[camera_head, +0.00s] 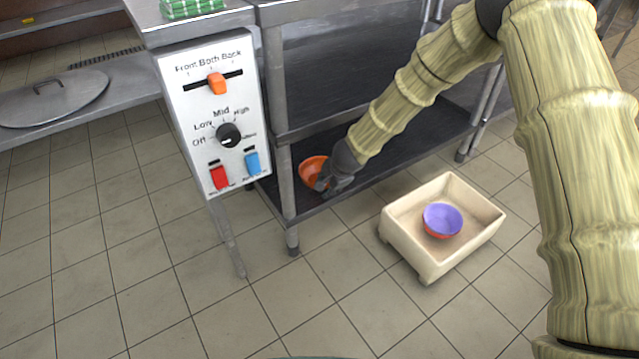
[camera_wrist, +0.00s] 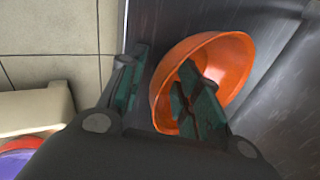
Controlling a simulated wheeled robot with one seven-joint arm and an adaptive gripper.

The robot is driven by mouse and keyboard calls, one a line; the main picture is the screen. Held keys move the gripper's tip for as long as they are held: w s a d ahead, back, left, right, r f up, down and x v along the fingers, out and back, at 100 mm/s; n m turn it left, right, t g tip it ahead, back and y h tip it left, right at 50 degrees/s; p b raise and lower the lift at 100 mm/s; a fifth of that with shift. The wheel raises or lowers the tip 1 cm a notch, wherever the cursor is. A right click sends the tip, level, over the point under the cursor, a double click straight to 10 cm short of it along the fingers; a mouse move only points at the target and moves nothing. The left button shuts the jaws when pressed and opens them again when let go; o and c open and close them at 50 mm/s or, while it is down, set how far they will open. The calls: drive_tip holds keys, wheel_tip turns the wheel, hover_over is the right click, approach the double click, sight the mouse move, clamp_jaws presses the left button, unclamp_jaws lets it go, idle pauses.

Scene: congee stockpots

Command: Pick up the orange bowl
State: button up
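An orange bowl (camera_head: 310,168) sits on the low dark shelf of the metal rack, near its front left leg. It also shows in the wrist view (camera_wrist: 232,62), where it appears tilted. My gripper (camera_head: 330,184) is at the bowl's right side, partly covering it in the head view. In the wrist view my gripper (camera_wrist: 160,70) is open: one finger is over the inside of the bowl, the other is outside its left edge. The near rim lies between the fingers. I cannot tell whether either finger touches the bowl.
A cream tub (camera_head: 403,240) stands on the tiled floor to the right, holding a purple-lined bowl (camera_head: 442,219). A control panel (camera_head: 213,118) with knobs and switches is left of the rack. The rack's leg (camera_head: 285,190) stands close to the orange bowl. The floor in front is clear.

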clamp_jaws()
drive_tip(key=shift+w+r, duration=0.1)
idle(0.3)
